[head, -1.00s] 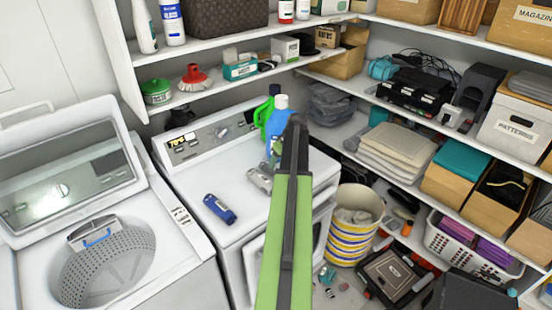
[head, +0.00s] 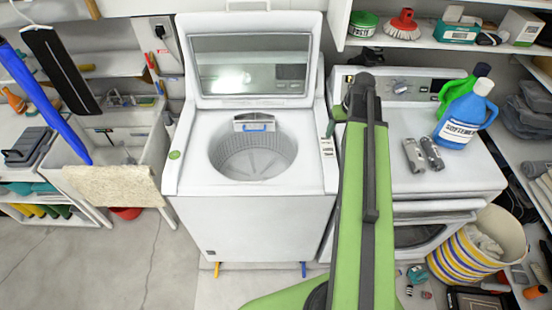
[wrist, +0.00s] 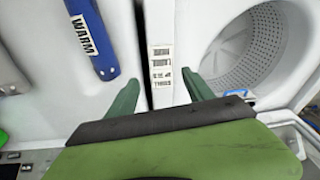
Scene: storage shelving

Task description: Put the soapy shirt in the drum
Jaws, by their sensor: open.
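The drum (head: 253,155) is inside the open top-loading washer (head: 245,215), whose lid stands raised. Its perforated wall also shows at the upper right of the wrist view (wrist: 245,45). A beige speckled cloth (head: 110,190) hangs over the front edge of the sink at left; I cannot tell whether it is the soapy shirt. My gripper is open and empty in the wrist view (wrist: 160,92), its two green fingers apart over the seam between the two machines. In the head view my arm reaches up right of the washer and the fingers are not clear.
A blue softener bottle (head: 463,115), a green bottle and small grey items stand on the dryer (head: 445,180). A blue item marked WARM (wrist: 88,30) lies there too. A striped bucket (head: 480,250) holding cloth stands at right. Floor (head: 90,270) at left is clear.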

